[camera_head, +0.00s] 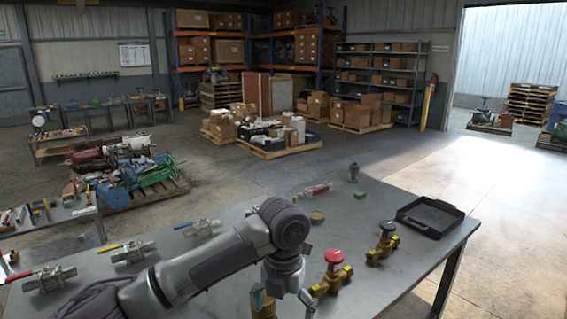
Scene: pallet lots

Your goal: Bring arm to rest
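My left arm reaches in from the lower left over the grey metal table (227,262). Its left gripper (282,303) points down at the front of the table, with its fingers spread apart. A brass-coloured part (263,308) shows between or behind the fingers; I cannot tell whether they touch it. A brass valve with a red knob (333,270) stands just right of the gripper. A brass valve with a dark knob (383,246) is further right. My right gripper is not in view.
A black tray (430,230) lies at the table's right. Ball valves with blue (202,228), yellow (133,252) and red (49,280) handles lie left. A round disc (317,217), green block (360,195) and grey fitting (354,172) are behind. Open floor lies right.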

